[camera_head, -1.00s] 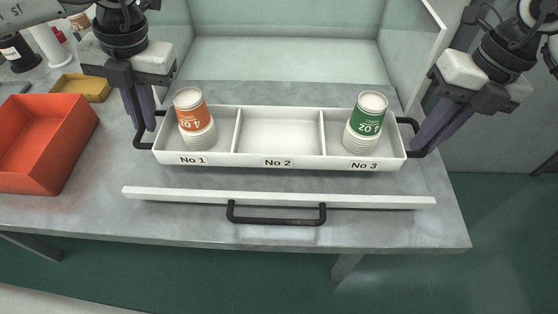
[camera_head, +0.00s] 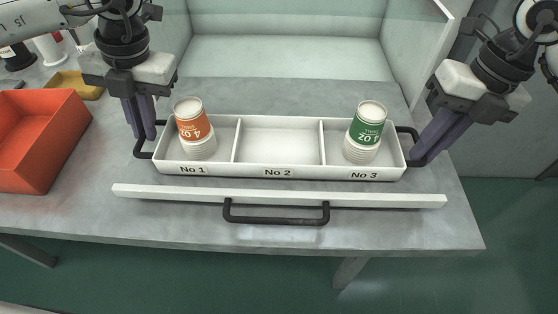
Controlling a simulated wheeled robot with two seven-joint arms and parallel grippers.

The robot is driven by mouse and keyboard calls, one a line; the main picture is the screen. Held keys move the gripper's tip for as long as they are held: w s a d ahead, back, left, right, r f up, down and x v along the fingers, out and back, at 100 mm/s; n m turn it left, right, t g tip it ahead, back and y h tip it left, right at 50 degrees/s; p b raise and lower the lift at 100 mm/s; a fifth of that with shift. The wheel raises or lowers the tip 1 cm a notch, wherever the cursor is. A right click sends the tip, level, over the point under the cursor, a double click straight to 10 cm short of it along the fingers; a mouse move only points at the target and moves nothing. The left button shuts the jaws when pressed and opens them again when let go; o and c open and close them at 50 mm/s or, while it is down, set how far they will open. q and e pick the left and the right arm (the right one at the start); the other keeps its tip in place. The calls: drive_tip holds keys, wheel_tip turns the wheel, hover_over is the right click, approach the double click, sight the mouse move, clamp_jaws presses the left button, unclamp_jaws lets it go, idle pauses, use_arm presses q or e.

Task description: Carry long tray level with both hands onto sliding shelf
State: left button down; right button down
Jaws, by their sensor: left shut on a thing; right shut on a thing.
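The long white tray (camera_head: 278,172) has three compartments labelled No 1, No 2 and No 3 and looks level. An orange-labelled cup stack (camera_head: 196,130) stands in No 1 and a green-labelled cup stack (camera_head: 365,133) in No 3; No 2 is empty. My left gripper (camera_head: 146,136) is shut on the tray's left black handle. My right gripper (camera_head: 416,155) is shut on the right black handle. The sliding shelf (camera_head: 280,198) shows as a grey surface with a white front bar and black pull handle. The tray is over it; I cannot tell whether they touch.
A white-walled cabinet opening (camera_head: 290,60) stands behind the tray. At left on the table are a red-orange bin (camera_head: 40,140), a yellow dish (camera_head: 76,84) and bottles. The grey table (camera_head: 420,238) is clear in front of the shelf bar.

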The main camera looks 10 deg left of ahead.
use_arm(q)
drive_tip(key=shift+a+f, duration=0.15)
drive_tip(key=shift+f, duration=0.35)
use_arm(e)
drive_tip(key=shift+d+f, duration=0.1)
drive_tip(key=shift+f, duration=0.4)
use_arm(q)
drive_tip(key=c, duration=2.3)
unclamp_jaws()
drive_tip(key=shift+f+b, duration=0.15)
drive_tip(key=shift+b, duration=0.25)
use_arm(e)
drive_tip(key=c, duration=2.3)
unclamp_jaws()
drive_tip(key=shift+f, duration=0.15)
use_arm(q)
drive_tip(key=o, duration=0.5)
drive_tip(key=shift+c, duration=0.2)
use_arm(e)
drive_tip(key=o, duration=0.5)
drive_tip(key=shift+c, duration=0.2)
use_arm(q)
drive_tip(key=shift+r, duration=0.25)
